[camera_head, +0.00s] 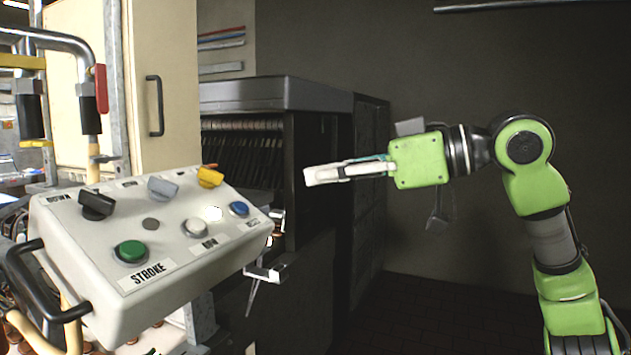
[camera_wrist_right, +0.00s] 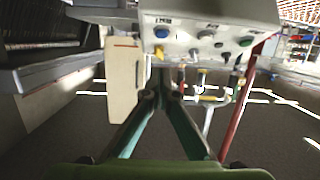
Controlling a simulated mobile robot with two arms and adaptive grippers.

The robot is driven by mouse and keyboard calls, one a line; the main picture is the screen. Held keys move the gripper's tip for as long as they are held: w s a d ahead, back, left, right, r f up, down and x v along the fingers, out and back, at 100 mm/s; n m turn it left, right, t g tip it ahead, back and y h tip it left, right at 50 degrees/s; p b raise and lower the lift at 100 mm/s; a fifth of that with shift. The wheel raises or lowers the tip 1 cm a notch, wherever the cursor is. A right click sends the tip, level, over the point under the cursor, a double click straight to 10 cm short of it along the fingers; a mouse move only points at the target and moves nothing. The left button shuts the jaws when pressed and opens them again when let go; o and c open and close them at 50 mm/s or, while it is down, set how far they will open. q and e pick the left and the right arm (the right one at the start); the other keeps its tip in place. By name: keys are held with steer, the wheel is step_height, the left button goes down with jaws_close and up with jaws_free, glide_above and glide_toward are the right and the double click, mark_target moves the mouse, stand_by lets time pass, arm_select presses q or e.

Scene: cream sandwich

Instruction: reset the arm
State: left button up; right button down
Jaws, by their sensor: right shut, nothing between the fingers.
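My right arm comes in from the right in the head view and is held out level in the air. Its gripper (camera_head: 312,176) points left towards the control box. The fingers are shut and empty; in the right wrist view the two fingers (camera_wrist_right: 160,97) meet at their tips. The white control box (camera_head: 172,258) stands to the left of the fingertips, with a clear gap between them in the head view. It also shows upside down at the top of the right wrist view (camera_wrist_right: 205,15). My left gripper is not seen.
The box carries a green button (camera_head: 131,251), a white button (camera_head: 195,228), a blue button (camera_head: 239,209) and several knobs. A dark machine (camera_head: 290,95) stands behind the gripper. A cream cabinet door (camera_head: 178,85) is at the left. The grey wall side is open.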

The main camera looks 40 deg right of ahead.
stand_by(0.6)
